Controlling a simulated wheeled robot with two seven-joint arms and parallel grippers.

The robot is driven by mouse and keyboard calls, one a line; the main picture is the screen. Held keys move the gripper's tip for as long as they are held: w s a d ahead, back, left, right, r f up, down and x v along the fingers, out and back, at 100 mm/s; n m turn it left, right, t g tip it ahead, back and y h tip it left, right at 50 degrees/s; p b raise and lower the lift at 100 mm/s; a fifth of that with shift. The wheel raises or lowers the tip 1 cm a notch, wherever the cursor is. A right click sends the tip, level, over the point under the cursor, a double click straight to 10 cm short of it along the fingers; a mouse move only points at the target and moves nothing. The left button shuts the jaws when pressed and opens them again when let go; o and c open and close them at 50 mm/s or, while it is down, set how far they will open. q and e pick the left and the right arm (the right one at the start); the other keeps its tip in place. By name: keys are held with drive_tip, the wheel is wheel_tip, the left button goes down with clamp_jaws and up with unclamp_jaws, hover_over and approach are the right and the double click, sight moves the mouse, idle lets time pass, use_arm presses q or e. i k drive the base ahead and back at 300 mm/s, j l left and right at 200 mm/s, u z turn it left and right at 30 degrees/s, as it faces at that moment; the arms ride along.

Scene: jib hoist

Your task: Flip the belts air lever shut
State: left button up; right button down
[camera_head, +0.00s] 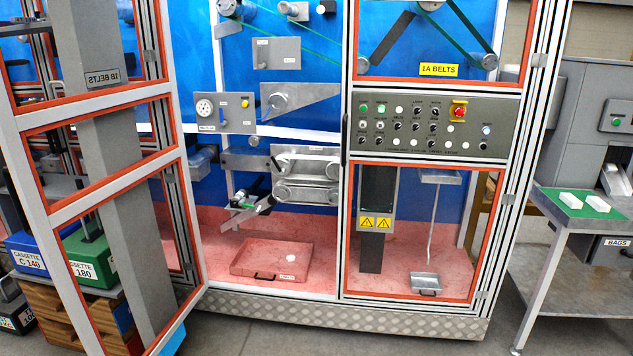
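A grey plate (233,124) with a round white gauge (205,108) is on the blue back wall inside the open left bay of the machine. A small label (207,128) sits under the gauge, too small to read surely. A small yellow part (245,102), which may be the air lever, stands upright at the plate's right side. A small blue part shows near the plate's top, between gauge and yellow part. The pieces are too small to tell the lever's position for certain. Neither of my grippers is in view.
A framed door (70,213) marked 1B BELTS stands swung open at the left. A red tray (240,262) lies on the bay floor. A control panel (432,125) is at the right. A side table (560,225) stands further right. Floor in front is clear.

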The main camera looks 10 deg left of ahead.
sight(223, 123)
drive_tip(key=i+u, duration=0.3)
drive_tip(key=i, duration=0.15)
drive_tip(key=i+l+u, duration=0.3)
drive_tip(key=i, duration=0.15)
drive_tip(key=i+l+u, duration=0.3)
drive_tip(key=i, duration=0.15)
drive_tip(key=j, duration=0.1)
